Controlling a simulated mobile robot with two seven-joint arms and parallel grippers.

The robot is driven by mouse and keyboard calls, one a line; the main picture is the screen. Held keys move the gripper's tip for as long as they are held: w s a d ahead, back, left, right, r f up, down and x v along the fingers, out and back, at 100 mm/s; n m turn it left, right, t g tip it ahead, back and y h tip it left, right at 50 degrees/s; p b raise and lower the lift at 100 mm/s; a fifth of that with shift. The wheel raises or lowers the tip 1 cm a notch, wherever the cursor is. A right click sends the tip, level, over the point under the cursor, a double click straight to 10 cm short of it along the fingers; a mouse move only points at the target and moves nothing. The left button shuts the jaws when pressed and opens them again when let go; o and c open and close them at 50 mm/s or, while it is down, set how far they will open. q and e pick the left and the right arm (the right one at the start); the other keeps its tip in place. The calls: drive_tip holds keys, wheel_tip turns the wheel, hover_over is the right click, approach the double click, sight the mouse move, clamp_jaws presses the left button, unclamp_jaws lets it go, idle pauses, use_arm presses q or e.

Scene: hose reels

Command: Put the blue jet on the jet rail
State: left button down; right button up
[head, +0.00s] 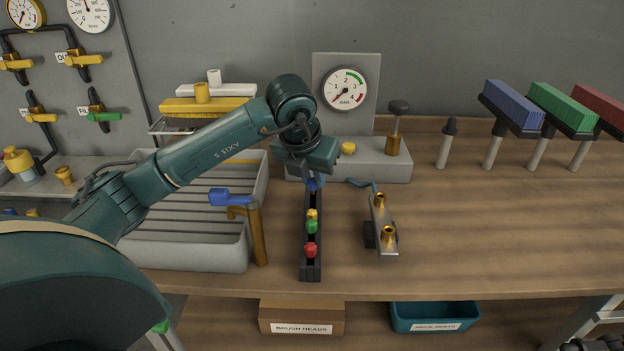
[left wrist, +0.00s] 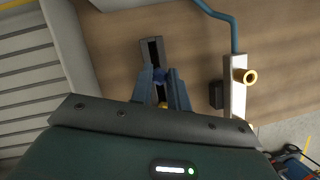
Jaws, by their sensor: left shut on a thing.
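The jet rail is a narrow black slotted bar (head: 311,266) lying front to back on the bench. A yellow jet (head: 312,214), a green jet (head: 312,227) and a red jet (head: 311,250) stand on it. My left gripper (head: 316,180) points down at the rail's far end, shut on the blue jet (head: 315,185). In the left wrist view the blue jet (left wrist: 160,76) shows between the fingers, over the rail (left wrist: 152,52). I cannot tell whether it touches the slot.
A grey tray (head: 190,257) with a blue-headed tap post (head: 256,235) stands left of the rail. A metal plate with brass fittings (head: 383,225) and a blue hose is on the right. A gauge block (head: 385,165) stands behind. The bench's right side is clear in front of the brushes (head: 513,104).

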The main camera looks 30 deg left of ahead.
use_arm(q)
drive_tip(key=shift+f, duration=0.45)
drive_tip(key=shift+f+b, duration=0.55)
drive_tip(key=shift+f, duration=0.05)
drive_tip(key=c, duration=1.3)
unclamp_jaws()
drive_tip(key=shift+c, duration=0.2)
